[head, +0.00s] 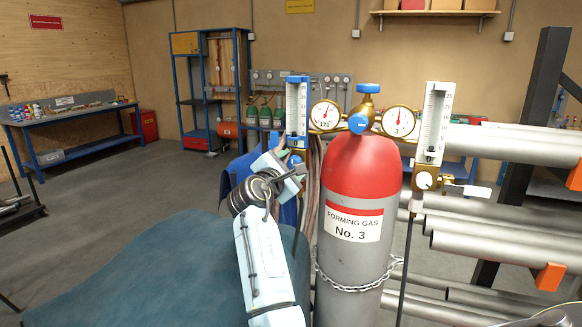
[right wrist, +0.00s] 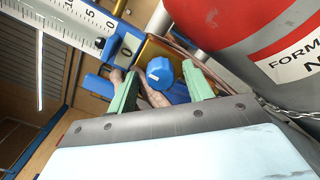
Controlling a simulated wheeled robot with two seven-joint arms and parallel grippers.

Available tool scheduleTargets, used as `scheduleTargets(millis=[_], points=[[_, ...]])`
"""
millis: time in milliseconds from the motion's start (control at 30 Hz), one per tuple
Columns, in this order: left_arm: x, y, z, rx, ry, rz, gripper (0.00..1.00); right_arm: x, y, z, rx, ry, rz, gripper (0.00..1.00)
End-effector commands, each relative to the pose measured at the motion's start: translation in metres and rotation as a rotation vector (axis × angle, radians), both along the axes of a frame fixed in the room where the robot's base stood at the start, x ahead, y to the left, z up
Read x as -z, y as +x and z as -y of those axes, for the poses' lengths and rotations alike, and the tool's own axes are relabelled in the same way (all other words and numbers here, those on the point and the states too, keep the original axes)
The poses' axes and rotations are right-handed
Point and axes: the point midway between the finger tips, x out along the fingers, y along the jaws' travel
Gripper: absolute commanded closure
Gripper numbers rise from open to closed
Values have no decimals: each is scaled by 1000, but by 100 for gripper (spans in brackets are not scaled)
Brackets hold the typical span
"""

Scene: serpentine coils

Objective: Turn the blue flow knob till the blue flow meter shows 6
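The blue flow meter (head: 297,108) is an upright scaled tube on the left side of the regulator in the head view. Its lower scale also shows in the right wrist view (right wrist: 62,15); I cannot make out a clear flow reading. The blue flow knob (right wrist: 160,72) sits between the green fingertips of my right gripper (right wrist: 159,82) in the right wrist view. The fingers are apart, with gaps visible beside the knob. In the head view my right gripper (head: 291,168) is just below the blue meter and largely hides the knob. My left gripper is out of view.
A red-topped gas cylinder (head: 350,240) stands close right of my right gripper, held by a chain (head: 352,287). A white-framed flow meter (head: 433,122) with a white knob (head: 425,180) is at the right. Two round gauges (head: 325,115) flank the regulator. Pipes lie behind.

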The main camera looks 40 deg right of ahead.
Motion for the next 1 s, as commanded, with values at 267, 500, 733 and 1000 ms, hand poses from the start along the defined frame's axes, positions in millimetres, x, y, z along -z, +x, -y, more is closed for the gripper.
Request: scheduleTargets(millis=[267,500,733,1000], points=[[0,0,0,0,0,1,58,0,0,0,0,0,0,85],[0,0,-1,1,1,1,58,0,0,0,1,4,7,93],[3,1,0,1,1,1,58,1,0,0,2,41,77,93],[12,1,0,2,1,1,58,1,0,0,1,134,260,93]])
